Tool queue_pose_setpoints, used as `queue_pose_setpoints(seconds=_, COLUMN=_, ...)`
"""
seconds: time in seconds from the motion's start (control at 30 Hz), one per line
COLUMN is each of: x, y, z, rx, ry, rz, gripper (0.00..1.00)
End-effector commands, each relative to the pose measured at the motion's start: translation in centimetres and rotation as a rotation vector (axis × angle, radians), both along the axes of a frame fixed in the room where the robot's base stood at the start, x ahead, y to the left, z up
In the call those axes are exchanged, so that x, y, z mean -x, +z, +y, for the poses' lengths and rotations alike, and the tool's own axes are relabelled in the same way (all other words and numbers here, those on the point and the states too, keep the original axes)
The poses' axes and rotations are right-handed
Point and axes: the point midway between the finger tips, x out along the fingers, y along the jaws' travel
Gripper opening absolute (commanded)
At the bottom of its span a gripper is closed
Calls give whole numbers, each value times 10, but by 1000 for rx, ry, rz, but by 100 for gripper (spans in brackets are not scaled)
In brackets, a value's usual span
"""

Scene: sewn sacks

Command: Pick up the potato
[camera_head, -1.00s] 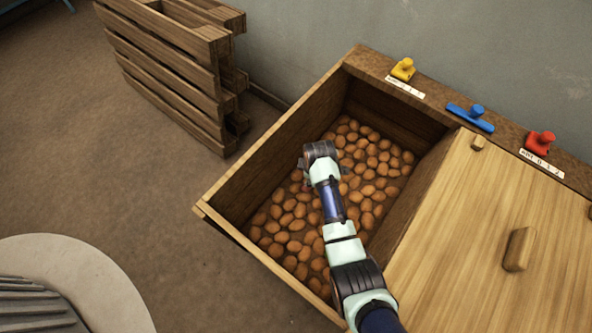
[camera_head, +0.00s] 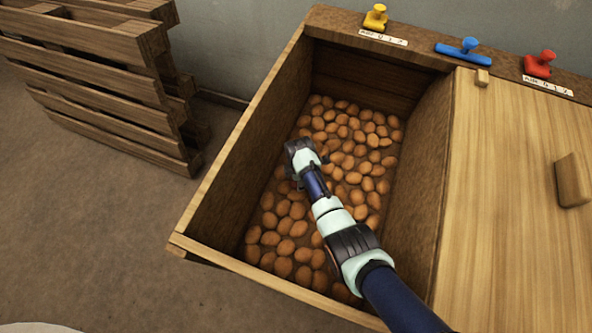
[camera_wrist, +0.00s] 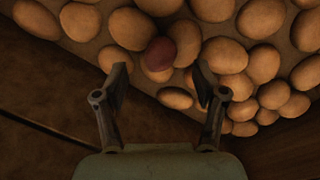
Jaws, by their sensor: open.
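Many brown potatoes (camera_head: 345,145) lie spread over the floor of a wooden bin. They also fill the upper part of the wrist view (camera_wrist: 130,28). My gripper (camera_wrist: 160,75) is open, with its two fingers apart. Between and just beyond the fingertips in the picture are a potato and a smaller dark reddish one (camera_wrist: 160,53). Nothing is held. In the head view my arm reaches down into the bin, and my wrist hides the fingers and the potatoes under it. I cannot tell whether the fingertips touch any potato.
The bin's left wall (camera_head: 243,140) stands close to my wrist. A wooden lid (camera_head: 515,200) with a handle covers the right side. Yellow (camera_head: 375,17), blue (camera_head: 463,51) and red (camera_head: 540,64) clips sit on the back ledge. A pallet (camera_head: 100,75) leans at the left.

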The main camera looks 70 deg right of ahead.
Motion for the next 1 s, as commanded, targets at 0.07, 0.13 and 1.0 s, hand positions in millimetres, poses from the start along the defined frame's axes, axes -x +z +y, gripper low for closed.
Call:
queue_pose_setpoints(seconds=0.07, x=1, y=-22, z=0, rx=-2, ry=0, rz=1, gripper=70)
queue_pose_setpoints(seconds=0.13, x=1, y=-36, z=0, rx=-2, ry=0, rz=1, gripper=70)
queue_pose_setpoints(seconds=1.0, x=-1, y=-44, z=-2, rx=-1, ry=0, rz=1, gripper=10)
